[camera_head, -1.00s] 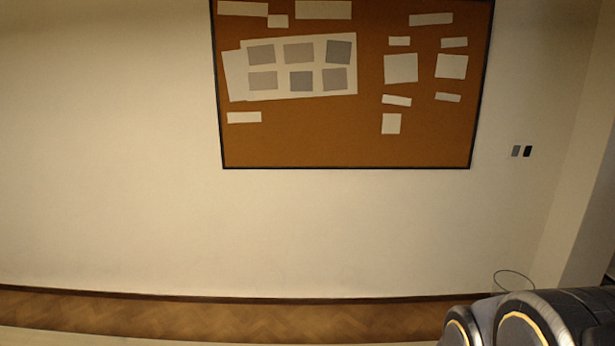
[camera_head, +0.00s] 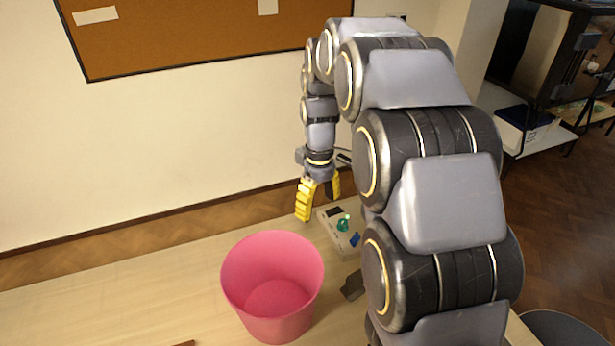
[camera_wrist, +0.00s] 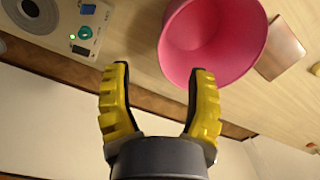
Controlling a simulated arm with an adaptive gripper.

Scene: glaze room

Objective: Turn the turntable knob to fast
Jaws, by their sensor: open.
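A pale control box (camera_head: 337,238) lies on the table under and just right of my gripper (camera_head: 318,207) in the head view. It carries a teal-green knob (camera_head: 343,223) and a blue part (camera_head: 355,240). Which setting the knob points to is too small to tell. My arm hides part of the box's right side.
A pink bin (camera_head: 270,322) stands on the table left of the box, close to my fingers in the wrist view. A dark flat piece (camera_head: 352,286) lies beside it. The wall with a cork board (camera_head: 180,45) is behind.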

